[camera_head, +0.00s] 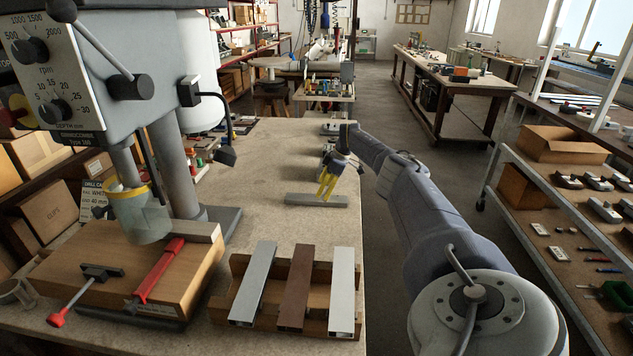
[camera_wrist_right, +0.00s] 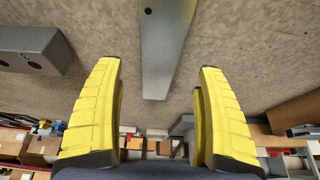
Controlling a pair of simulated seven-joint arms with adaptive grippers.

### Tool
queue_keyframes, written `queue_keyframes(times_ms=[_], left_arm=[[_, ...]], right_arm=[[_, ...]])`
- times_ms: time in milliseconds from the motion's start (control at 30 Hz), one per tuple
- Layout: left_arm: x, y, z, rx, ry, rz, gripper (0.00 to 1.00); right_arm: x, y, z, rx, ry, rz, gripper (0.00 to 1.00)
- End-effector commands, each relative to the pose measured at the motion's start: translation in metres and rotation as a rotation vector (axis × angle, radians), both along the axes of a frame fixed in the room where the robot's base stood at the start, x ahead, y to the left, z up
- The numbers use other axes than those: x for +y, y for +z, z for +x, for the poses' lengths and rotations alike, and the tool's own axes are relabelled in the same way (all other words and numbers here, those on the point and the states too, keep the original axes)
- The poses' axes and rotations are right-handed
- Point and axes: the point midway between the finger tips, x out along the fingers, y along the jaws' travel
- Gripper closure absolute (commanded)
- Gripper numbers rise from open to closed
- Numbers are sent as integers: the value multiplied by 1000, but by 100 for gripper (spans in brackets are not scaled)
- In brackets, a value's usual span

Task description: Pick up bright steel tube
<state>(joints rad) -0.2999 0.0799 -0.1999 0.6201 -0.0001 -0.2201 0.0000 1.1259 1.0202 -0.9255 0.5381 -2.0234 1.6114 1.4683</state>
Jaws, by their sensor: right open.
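Three profiles lie side by side on a wooden rack (camera_head: 222,306): a grey one (camera_head: 254,283), a brown one (camera_head: 297,288) and a pale bright one (camera_head: 342,288). The pale one, at the right, looks most like the bright steel tube; its near end shows a hollow. My right gripper (camera_head: 327,186) is well behind the rack, pointing down near a flat grey bar (camera_head: 312,200) on the table. In the right wrist view my gripper (camera_wrist_right: 160,100) is open, with a grey bar (camera_wrist_right: 166,50) beyond the gap between its yellow fingers, not gripped. My left gripper is out of view.
A drill press (camera_head: 95,75) stands at the left, with a wooden block (camera_head: 125,270) and a red-handled clamp (camera_head: 160,270) at its base. A shelf (camera_head: 560,170) stands at the right. Tabletop between rack and grey bar is clear. The wrist view shows a dark holed block (camera_wrist_right: 38,48).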

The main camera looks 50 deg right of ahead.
Motion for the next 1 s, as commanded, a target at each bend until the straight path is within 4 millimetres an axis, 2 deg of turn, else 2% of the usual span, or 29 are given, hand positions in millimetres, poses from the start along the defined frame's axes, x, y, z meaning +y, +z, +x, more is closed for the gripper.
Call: queue_keyframes(times_ms=[267,500,1000], left_arm=[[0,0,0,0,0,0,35],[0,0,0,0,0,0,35],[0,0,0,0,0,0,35]], right_arm=[[9,-26,14,1,-1,2,26],[11,-39,18,-1,-1,0,26],[12,-44,19,0,1,0,27]])
